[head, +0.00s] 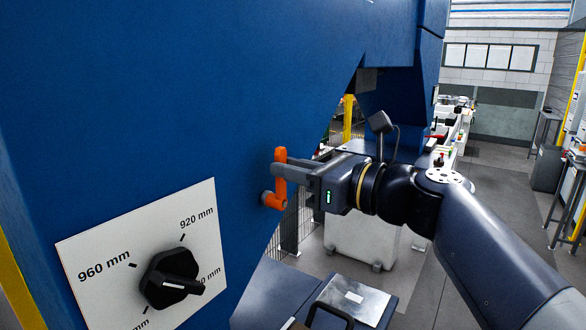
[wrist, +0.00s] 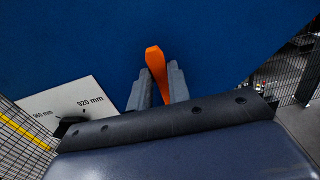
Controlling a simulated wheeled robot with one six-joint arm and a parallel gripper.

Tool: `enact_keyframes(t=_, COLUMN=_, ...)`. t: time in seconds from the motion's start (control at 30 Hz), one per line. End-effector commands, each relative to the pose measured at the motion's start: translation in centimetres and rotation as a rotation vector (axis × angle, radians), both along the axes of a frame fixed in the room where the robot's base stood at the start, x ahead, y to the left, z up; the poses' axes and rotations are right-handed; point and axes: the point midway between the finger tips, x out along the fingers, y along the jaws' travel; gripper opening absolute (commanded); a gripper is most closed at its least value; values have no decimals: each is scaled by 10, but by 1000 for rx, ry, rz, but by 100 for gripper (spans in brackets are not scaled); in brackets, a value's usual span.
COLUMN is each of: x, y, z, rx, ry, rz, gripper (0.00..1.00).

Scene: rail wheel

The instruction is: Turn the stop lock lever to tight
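The stop lock lever (head: 280,178) is orange and sits on the blue machine side. In the head view it stands nearly upright, with its orange hub (head: 270,200) at the lower end. My gripper (head: 281,168) reaches it from the right, with its grey fingers across the upper part of the lever. In the wrist view the lever (wrist: 156,68) rises between the two fingers (wrist: 159,80) and fills the gap at their tips, so the gripper looks shut on it. No tight or loose marking shows near the lever.
A white plate (head: 80,243) with a black selector knob (head: 170,280) and millimetre marks is at lower left on the blue panel (head: 180,90). A grey trolley (head: 350,300) stands below my arm. A mesh fence (wrist: 285,72) shows at right in the wrist view.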

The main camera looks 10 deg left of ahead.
Motion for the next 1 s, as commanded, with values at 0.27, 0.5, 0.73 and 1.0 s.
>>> enact_keyframes(t=0.27, x=0, y=0, z=0, rx=-1, ry=-1, rz=-1, gripper=39)
enact_keyframes(t=0.5, x=0, y=-1, z=0, rx=0, ry=-1, rz=-1, gripper=39)
enact_keyframes(t=0.73, x=-8, y=-21, z=-2, rx=-1, ry=-4, rz=-5, gripper=39)
enact_keyframes(t=1.0, x=-25, y=-64, z=-2, rx=-1, ry=-3, rz=-6, gripper=39)
